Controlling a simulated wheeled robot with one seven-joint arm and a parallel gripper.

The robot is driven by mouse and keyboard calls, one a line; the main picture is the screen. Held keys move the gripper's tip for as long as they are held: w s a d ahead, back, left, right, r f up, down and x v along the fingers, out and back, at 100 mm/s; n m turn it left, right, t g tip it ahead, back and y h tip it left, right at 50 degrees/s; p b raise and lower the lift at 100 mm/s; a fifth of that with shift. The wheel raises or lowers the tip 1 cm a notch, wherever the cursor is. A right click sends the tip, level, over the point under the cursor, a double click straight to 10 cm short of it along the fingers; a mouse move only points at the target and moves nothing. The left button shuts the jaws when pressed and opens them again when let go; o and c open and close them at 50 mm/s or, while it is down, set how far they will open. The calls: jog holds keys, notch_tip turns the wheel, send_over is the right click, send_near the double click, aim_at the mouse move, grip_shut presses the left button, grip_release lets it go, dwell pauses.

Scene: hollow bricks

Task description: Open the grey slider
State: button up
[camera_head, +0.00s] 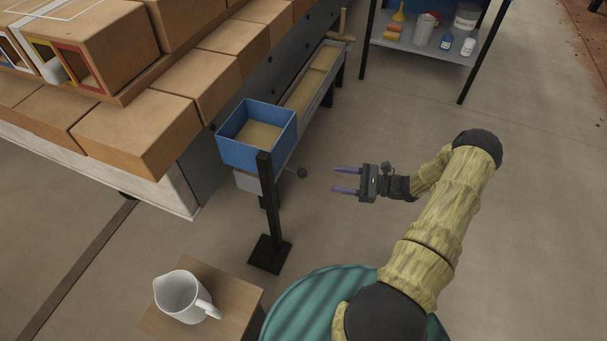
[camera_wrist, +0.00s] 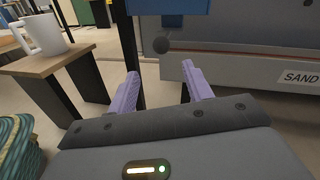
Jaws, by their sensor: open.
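The grey slider (camera_head: 254,182) shows as a grey piece under the blue box (camera_head: 256,150), partly hidden by a black post. A dark round knob (camera_head: 302,173) sticks out to its right, towards my gripper. My gripper (camera_head: 336,179) is open and empty, with its two purple fingers pointing left at the knob and a small gap between. In the wrist view the dark knob (camera_wrist: 161,45) lies beyond and between the fingertips of my gripper (camera_wrist: 160,72), untouched. How far the slider is pulled out cannot be told.
A black post (camera_head: 269,200) stands in front of the blue box. A white jug (camera_head: 183,297) stands on a wooden stand (camera_head: 240,290) at lower left. A trough (camera_head: 310,85) runs behind the box. A "SAND" label (camera_wrist: 301,77) shows at right. Floor right of my gripper is free.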

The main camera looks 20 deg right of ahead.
aim_at(302, 174)
jog(key=b+x, duration=0.3)
jog(key=x, duration=0.9)
jog(key=shift+w+a, duration=0.2)
jog(key=shift+w, duration=0.05)
